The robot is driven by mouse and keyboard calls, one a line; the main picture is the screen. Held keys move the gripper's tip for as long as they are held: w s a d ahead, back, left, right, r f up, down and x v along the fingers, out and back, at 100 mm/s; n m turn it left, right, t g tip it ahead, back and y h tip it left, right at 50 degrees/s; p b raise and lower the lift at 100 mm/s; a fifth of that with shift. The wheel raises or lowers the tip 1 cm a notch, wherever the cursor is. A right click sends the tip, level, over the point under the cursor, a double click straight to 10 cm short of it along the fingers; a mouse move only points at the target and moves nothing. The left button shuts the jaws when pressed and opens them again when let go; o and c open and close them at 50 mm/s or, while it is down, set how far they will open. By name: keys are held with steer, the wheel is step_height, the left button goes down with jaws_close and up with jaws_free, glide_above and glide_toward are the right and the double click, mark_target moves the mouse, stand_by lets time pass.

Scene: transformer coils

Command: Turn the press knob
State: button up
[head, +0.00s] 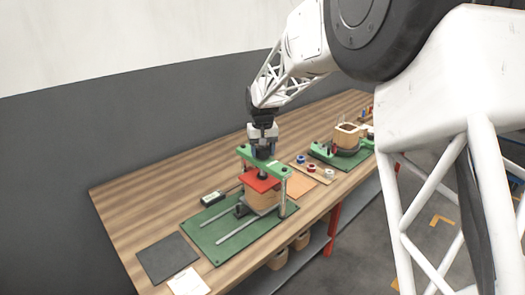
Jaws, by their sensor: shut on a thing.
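The press has a green crossbar (264,159), a red plate (260,181) under it, and a green base (217,236) on the bench. A tan coil block (261,202) sits beneath the red plate. My gripper (264,150) is above the middle of the crossbar, pointing down, and is shut on the press knob. The knob is mostly hidden by my fingers and too small to make out. A dark screw shows between the crossbar and the red plate.
A second green fixture (322,153) with a tan coil form (346,136) stands to the right. A tray of small spools (312,169) lies between. A dark mat (167,258), a white sheet (188,282) and a small meter (213,198) lie left. The bench's back left is clear.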

mark_target(262, 148)
steer(key=o, duration=0.9)
steer(key=shift+r, duration=3.9)
